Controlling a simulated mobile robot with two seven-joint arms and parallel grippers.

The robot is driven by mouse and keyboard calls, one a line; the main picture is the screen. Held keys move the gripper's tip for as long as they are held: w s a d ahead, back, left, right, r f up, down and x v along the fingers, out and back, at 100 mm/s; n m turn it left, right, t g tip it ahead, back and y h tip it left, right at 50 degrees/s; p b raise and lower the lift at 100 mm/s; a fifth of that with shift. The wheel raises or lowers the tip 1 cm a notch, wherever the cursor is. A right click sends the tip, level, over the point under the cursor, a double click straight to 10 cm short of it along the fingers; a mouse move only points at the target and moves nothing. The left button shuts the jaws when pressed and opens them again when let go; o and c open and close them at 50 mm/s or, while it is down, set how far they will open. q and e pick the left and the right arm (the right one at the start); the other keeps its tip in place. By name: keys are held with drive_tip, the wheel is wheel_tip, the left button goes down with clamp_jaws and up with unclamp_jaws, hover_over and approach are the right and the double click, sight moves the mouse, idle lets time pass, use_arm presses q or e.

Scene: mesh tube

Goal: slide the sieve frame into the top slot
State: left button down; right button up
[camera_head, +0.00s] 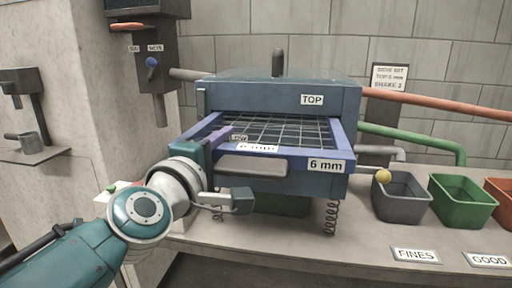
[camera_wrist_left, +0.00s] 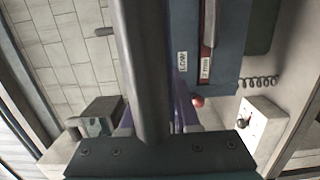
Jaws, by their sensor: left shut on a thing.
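The sieve frame (camera_head: 338,154) is blue, with wire mesh and a "6 mm" label at its front right corner. It sticks out of the front of the dark blue sieve box (camera_head: 240,97), at the opening under the "TOP" label; how deep its back edge sits is hidden. A grey handle (camera_head: 253,167) runs along its front. My left gripper (camera_head: 212,150) is shut on the frame near the handle's left end.
Springs (camera_head: 331,217) support the sieve box. A control box (camera_wrist_left: 262,125) shows in the wrist view.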

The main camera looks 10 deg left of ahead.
use_arm(q)
drive_tip(key=shift+w+r+b, duration=0.15)
drive_tip(key=shift+w+b, duration=0.75)
drive_tip(key=shift+w, duration=0.4)
drive_tip(key=c, duration=0.6)
unclamp_jaws()
drive_tip(key=shift+o, duration=0.2)
drive_tip(key=shift+f, duration=0.2)
drive_tip(key=shift+s+r+p, duration=0.1)
drive_tip(key=shift+s+p, duration=0.2)
drive_tip(key=shift+s, duration=0.1)
drive_tip(key=s+a+p, duration=0.1)
drive_tip(key=s+p, duration=0.1)
drive_tip(key=s, duration=0.7)
drive_tip(key=shift+a+p, duration=0.15)
drive_tip(key=shift+p, duration=0.15)
